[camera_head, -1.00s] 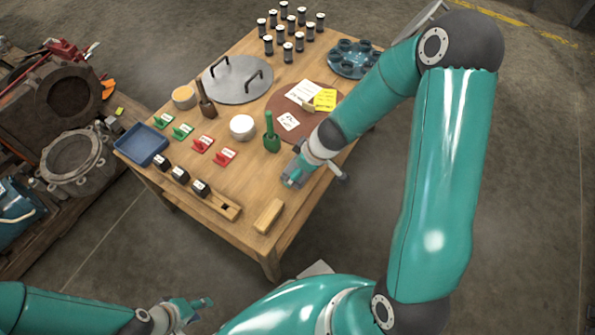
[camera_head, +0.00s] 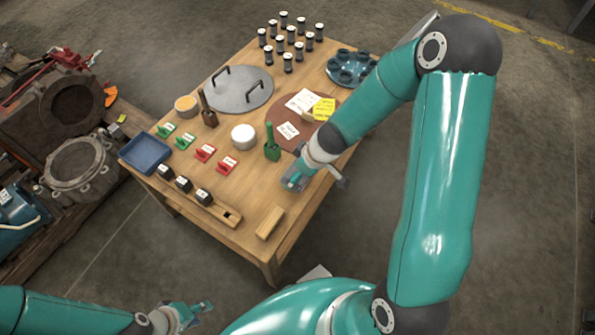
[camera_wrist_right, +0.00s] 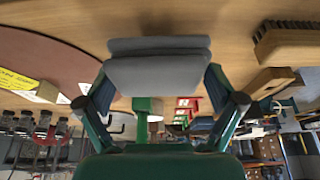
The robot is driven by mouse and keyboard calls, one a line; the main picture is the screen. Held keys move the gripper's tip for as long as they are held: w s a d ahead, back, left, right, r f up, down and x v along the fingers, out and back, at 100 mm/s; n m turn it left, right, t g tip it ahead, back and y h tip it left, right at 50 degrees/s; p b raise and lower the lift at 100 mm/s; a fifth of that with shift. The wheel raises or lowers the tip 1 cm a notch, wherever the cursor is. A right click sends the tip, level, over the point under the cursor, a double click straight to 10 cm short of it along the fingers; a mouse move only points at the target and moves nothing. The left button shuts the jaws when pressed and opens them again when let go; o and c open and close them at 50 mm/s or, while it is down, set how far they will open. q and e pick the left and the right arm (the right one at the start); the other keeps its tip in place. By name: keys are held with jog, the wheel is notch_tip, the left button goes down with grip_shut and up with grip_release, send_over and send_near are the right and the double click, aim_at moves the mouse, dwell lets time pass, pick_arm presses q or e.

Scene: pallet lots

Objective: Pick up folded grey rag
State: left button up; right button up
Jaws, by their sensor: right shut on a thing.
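The folded grey rag (camera_wrist_right: 160,66) shows close up in the right wrist view, as a grey folded pad between the fingers of my right gripper (camera_wrist_right: 160,92). The gripper is shut on it. In the head view my right gripper (camera_head: 294,181) is over the front right edge of the wooden table, and the rag is mostly hidden by it. Whether the rag still touches the table I cannot tell. My left gripper (camera_head: 204,307) is low at the bottom left, away from the table. It is too small to tell whether its fingers are apart.
A wooden brush (camera_head: 269,222) lies on the near corner, and a green-handled tool (camera_head: 271,145) stands near my right gripper. A round brown mat (camera_head: 285,113) with papers lies behind. A blue tray (camera_head: 145,153), red and green clips, and black weights occupy the left side.

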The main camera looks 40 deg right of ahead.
notch_tip(320, 180, up, 25)
jog(key=p, duration=2.5)
jog(key=shift+r, duration=0.2)
